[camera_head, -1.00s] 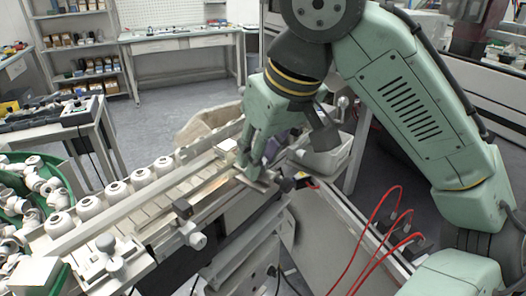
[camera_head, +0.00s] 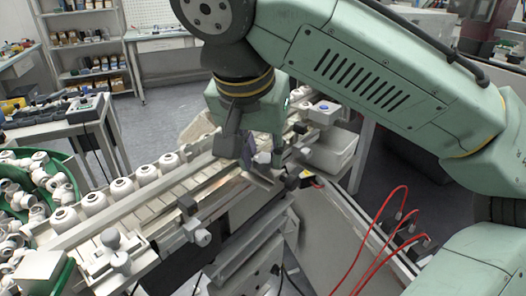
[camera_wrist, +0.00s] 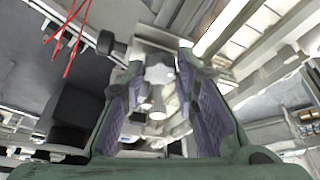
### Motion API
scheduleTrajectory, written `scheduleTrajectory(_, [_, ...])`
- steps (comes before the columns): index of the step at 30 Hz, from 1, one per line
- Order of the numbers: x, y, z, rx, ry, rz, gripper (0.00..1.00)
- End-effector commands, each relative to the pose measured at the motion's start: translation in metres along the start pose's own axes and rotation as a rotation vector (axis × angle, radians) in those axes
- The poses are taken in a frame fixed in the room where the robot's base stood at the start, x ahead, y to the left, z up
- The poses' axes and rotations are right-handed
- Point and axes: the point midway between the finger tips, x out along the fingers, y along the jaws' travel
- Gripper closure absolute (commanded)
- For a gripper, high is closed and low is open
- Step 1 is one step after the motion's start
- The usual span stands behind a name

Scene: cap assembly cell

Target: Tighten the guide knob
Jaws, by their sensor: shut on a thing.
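In the wrist view, a pale guide knob (camera_wrist: 158,74) with a short round stem sits between the two purple-padded fingers of my gripper (camera_wrist: 160,62). My gripper is shut on it. In the head view, my gripper (camera_head: 262,166) reaches down at the far end of the guide rail (camera_head: 140,203), beside the conveyor. The knob it holds is hidden there behind the fingers and wrist. Another ball-topped knob (camera_head: 110,238) stands on the near clamp block, and a pale side knob (camera_head: 203,237) sticks out from the rail's front side.
White caps (camera_head: 122,190) line the conveyor, and a green bowl (camera_head: 72,172) of loose caps stands at left. A pale bin (camera_head: 335,155) is right of my gripper. Red hoses (camera_head: 385,225) loop at the lower right. A side table (camera_head: 95,118) and shelves stand behind.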

Motion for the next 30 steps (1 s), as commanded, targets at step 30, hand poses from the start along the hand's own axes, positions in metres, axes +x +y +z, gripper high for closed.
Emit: scheduleTrajectory(30, [0.0008,-0.0058,-0.0014,0.556,-0.004,0.230,1.00])
